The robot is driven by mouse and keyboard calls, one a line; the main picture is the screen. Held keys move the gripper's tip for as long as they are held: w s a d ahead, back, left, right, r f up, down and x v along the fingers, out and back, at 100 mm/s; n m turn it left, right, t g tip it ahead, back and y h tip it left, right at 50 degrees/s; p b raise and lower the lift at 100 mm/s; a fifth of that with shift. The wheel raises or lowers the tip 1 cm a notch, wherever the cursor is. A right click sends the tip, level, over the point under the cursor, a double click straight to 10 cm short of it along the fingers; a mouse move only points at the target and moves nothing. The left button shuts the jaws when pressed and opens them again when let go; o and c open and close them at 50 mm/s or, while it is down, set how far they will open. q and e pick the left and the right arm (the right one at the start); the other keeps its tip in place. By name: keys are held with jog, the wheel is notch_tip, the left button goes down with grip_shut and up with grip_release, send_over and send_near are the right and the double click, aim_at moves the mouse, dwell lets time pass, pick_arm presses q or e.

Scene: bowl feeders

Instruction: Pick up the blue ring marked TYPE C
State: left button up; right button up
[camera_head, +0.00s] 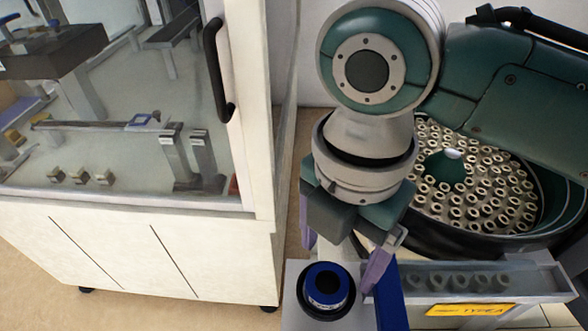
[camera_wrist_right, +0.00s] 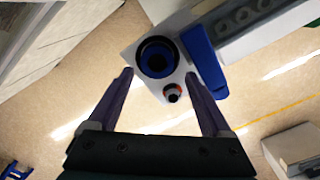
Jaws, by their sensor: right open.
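A blue ring (camera_head: 325,282) with a black centre and a pale label sits in a dark round seat on a small light stand. The label is too small to read. My right gripper (camera_head: 340,264) is above and just behind it, with its two purple fingers open and empty. In the right wrist view the ring (camera_wrist_right: 157,58) lies beyond and between the open fingertips of the right gripper (camera_wrist_right: 158,74), apart from both. My left gripper is not in view.
A blue upright part (camera_head: 390,292) stands right of the ring. A red-topped knob (camera_wrist_right: 173,93) is near the ring. A white cabinet (camera_head: 130,245) stands left.

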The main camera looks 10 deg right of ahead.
aim_at(328, 282)
jog(key=f, duration=0.6)
jog(key=shift+a+b, duration=0.25)
jog(key=shift+b, duration=0.15)
jog(key=shift+c, duration=0.2)
jog(key=c, duration=1.2)
jog(key=shift+o, duration=0.2)
jog(key=shift+r, duration=0.15)
